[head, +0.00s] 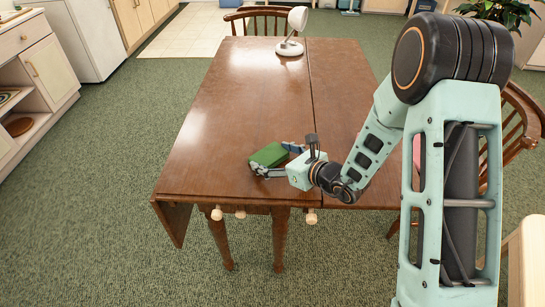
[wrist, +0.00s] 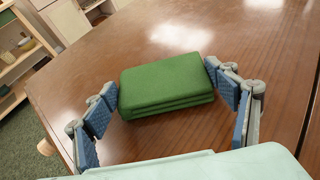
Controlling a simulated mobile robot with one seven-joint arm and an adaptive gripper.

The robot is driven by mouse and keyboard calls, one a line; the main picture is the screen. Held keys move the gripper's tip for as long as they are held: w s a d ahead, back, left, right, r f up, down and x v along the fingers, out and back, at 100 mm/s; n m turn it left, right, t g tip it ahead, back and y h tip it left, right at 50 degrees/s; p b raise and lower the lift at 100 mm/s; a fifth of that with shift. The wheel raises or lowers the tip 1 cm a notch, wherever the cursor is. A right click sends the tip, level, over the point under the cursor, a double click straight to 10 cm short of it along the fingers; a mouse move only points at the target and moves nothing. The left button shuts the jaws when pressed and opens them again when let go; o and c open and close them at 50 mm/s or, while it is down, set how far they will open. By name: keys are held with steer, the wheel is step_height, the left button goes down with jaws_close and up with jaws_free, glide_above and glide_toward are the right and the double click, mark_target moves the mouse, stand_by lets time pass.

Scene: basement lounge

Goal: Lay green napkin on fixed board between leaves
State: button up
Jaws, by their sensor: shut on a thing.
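The green napkin (head: 268,155) is a thick folded block, seen near the front of the table in the head view. The wrist view shows its stacked layers (wrist: 168,85). My gripper (head: 272,159) has its blue-padded fingers on both sides of the napkin, and in the wrist view the gripper (wrist: 161,84) is shut on it. The napkin is over the brown fixed board (head: 240,110), left of the long seam. I cannot tell whether its underside touches the wood. The right leaf (head: 345,90) looks level. A left leaf (head: 172,222) appears to hang down at the front left corner.
A white lamp (head: 291,45) stands at the table's far end. A wooden chair (head: 258,18) is at the far end and another (head: 520,120) at the right. Pale pegs (head: 240,213) stick out under the front edge. The middle of the tabletop is clear.

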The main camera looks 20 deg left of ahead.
steer(key=shift+f, duration=0.15)
steer(key=o, duration=1)
steer(key=shift+r, duration=0.25)
steer(key=shift+s+d+r, duration=0.1)
steer(key=shift+d+r, duration=0.05)
steer(key=shift+d, duration=0.15)
steer(key=p+v, duration=0.1)
steer(key=v, duration=1)
steer(key=shift+s+d, duration=0.1)
steer(key=shift+d, duration=0.1)
